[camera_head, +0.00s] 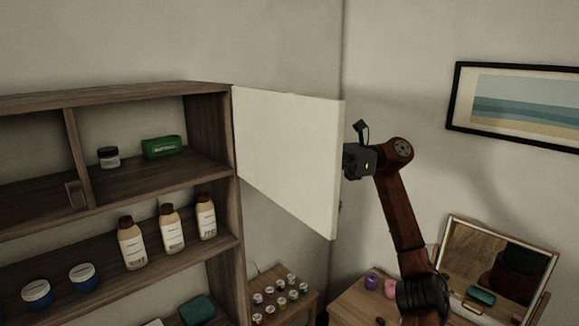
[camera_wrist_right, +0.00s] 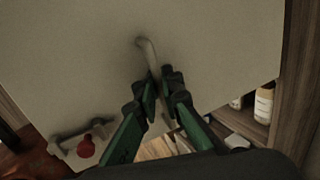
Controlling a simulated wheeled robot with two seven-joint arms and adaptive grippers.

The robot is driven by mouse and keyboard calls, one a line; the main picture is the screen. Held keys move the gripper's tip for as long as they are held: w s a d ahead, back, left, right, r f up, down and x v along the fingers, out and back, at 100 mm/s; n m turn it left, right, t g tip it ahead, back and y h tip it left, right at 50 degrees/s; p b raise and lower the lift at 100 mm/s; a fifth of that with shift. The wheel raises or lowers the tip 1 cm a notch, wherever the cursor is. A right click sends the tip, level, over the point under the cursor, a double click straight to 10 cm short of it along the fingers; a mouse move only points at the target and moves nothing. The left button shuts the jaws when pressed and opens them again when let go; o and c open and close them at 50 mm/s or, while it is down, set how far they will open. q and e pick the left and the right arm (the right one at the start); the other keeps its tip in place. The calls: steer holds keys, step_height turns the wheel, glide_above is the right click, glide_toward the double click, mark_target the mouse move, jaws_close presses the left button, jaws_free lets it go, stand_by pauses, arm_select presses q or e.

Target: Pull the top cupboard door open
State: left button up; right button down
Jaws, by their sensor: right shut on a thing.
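The white top cupboard door (camera_head: 285,150) stands swung out from the right side of the wooden cupboard (camera_head: 240,215), leaving the top right compartment open to view. In the right wrist view, the door panel (camera_wrist_right: 220,45) fills much of the picture, with a curved metal handle (camera_wrist_right: 146,48) on it. My right gripper (camera_wrist_right: 156,84) has its green-and-black fingers shut on the lower part of this handle. In the head view, my right wrist is at the door's outer edge and the fingers are hidden behind the panel. My left gripper is not in view.
The open compartment holds a dark-lidded jar (camera_head: 108,157) and a green box (camera_head: 161,147). Several bottles (camera_head: 171,228) stand on the shelf below. A small table with little jars (camera_head: 279,291) stands beside the cupboard. A mirror (camera_head: 497,268) and a framed picture (camera_head: 520,103) are at right.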

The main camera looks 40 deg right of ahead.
steer(key=shift+f, duration=0.1)
steer(key=c, duration=2.4)
jaws_free()
steer(key=shift+d, duration=0.1)
steer(key=v, duration=1.2)
